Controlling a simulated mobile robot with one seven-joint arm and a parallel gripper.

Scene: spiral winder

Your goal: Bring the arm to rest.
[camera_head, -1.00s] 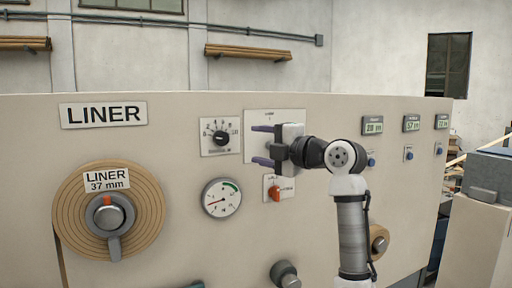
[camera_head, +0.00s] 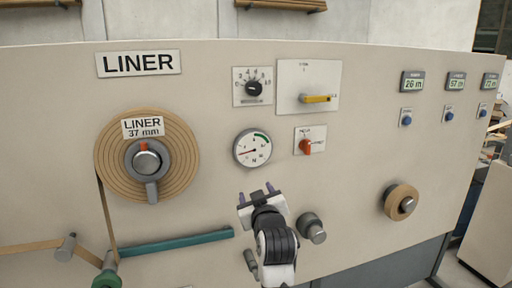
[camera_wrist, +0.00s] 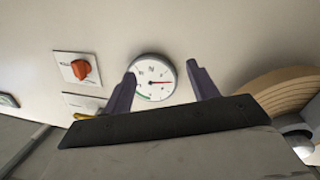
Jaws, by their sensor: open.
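My gripper (camera_head: 257,192) is at the lower middle of the head view, below the round gauge (camera_head: 252,147) and left of a grey knob on the panel. In the wrist view my gripper (camera_wrist: 160,85) shows two purple fingers spread apart with nothing between them touching either one. The gauge (camera_wrist: 154,78) shows behind and between the fingers. The yellow lever (camera_head: 315,99) on its white plate lies horizontal, clear of my gripper. My forearm is folded low in front of the panel.
The winder panel (camera_head: 350,190) fills the view. A red switch (camera_head: 305,146), a dial (camera_head: 253,88), a grey knob (camera_head: 312,228) and a small roll (camera_head: 400,202) stick out from it. The liner roll (camera_head: 172,170) and a teal bar (camera_head: 177,242) are at the left.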

